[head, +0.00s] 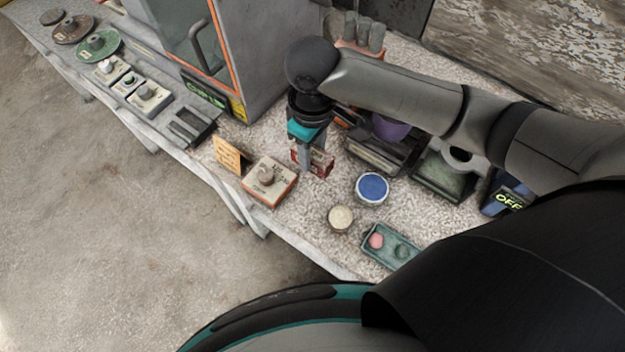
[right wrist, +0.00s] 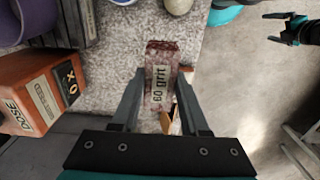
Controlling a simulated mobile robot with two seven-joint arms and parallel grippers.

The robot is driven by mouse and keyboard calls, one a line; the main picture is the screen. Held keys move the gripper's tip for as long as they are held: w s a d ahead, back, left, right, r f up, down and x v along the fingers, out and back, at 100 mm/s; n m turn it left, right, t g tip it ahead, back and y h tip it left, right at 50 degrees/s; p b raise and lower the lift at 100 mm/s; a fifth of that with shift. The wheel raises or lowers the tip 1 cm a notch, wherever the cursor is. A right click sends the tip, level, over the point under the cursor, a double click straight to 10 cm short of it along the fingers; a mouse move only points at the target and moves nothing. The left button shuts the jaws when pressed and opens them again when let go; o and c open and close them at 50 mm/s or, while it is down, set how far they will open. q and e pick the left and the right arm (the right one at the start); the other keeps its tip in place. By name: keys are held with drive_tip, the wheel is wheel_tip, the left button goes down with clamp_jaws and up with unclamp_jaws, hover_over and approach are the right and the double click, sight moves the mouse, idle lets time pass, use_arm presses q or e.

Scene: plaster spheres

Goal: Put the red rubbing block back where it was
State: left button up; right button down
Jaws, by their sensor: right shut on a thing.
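The red rubbing block (head: 321,162) is a small dark-red block with a pale label reading "60 grit". It also shows in the right wrist view (right wrist: 160,75). My right gripper (head: 308,158) points down over the worktop and is shut on the block, with a finger on each side of it in the right wrist view (right wrist: 158,100). I cannot tell whether the block touches the worktop. My left gripper (right wrist: 271,28) shows only in the right wrist view, at the upper right, away over the floor, with its fingers apart and empty.
A knobbed control box (head: 283,193) and a small orange card (head: 228,154) stand left of the block. A blue-topped tin (head: 371,188), a cream-topped jar (head: 341,218) and a green tray (head: 372,255) stand nearer. Dark trays lie to the right; a glass-doored cabinet (head: 262,60) stands behind.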

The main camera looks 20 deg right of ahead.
wheel_tip(320, 180, down, 10)
drive_tip(key=shift+w+r+b, duration=0.1)
drive_tip(key=shift+b, duration=0.65)
wheel_tip(320, 180, down, 4)
drive_tip(key=shift+r+b, duration=0.15)
drive_tip(key=shift+b, duration=0.25)
drive_tip(key=shift+f, duration=0.25)
use_arm(q)
drive_tip(key=f, duration=0.1)
drive_tip(key=w+f, duration=0.1)
drive_tip(key=shift+w+a+f, duration=0.1)
drive_tip(key=shift+f, duration=0.2)
use_arm(e)
drive_tip(key=shift+f, duration=0.1)
drive_tip(key=shift+c, duration=2.1)
unclamp_jaws()
drive_tip(key=shift+f, duration=0.1)
